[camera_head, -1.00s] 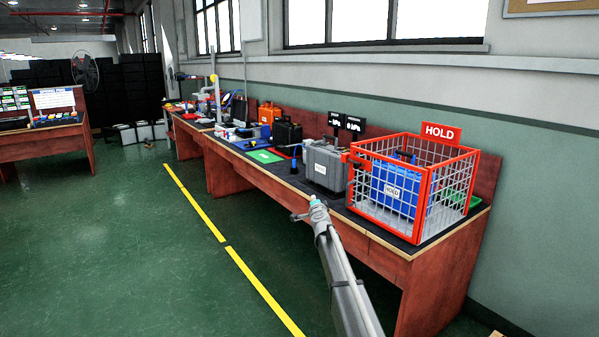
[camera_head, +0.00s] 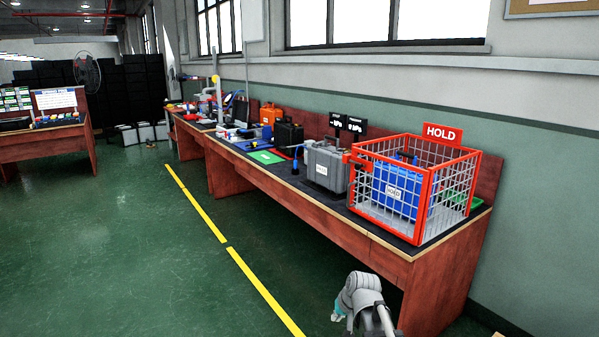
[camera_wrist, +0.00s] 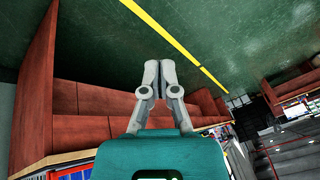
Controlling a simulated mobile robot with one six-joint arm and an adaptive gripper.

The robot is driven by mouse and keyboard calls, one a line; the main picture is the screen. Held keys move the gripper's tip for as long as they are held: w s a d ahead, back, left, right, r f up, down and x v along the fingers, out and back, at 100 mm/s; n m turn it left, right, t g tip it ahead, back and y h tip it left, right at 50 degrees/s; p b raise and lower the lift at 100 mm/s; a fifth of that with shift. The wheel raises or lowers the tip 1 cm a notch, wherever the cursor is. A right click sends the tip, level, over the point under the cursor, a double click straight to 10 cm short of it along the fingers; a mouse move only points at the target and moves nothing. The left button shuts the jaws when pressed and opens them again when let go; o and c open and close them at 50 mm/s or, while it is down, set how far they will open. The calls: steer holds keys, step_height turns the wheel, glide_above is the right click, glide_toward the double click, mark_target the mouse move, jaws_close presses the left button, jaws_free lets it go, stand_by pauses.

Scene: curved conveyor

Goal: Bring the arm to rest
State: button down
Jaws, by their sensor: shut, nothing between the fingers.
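My arm is folded low at the bottom of the head view, in front of the long bench's near end. My gripper (camera_head: 336,317) shows only in small part there, with a teal body beside the grey wrist link. In the wrist view my gripper (camera_wrist: 160,66) points away from the teal body with its two grey fingers together. Nothing is held between them. The fingers are over the green floor and the dark red bench panels, apart from both as far as I can tell.
The long red bench (camera_head: 330,215) runs along the wall at right. A red wire cage (camera_head: 425,200) marked HOLD contains a blue case (camera_head: 389,190). A grey case (camera_head: 326,166) stands beside it. Open green floor (camera_head: 110,260) lies left of the yellow line (camera_head: 262,290).

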steer(key=s+d+g+h+p, duration=0.1)
steer(key=s+d+g+h, duration=0.4)
steer(key=s, duration=1)
step_height(320, 180, up, 20)
steer(key=d+t+y+p, duration=0.1)
steer(key=y+p, duration=0.1)
steer(key=p, duration=1.8)
steer(key=shift+w+p, duration=0.3)
steer(key=shift+p, duration=0.05)
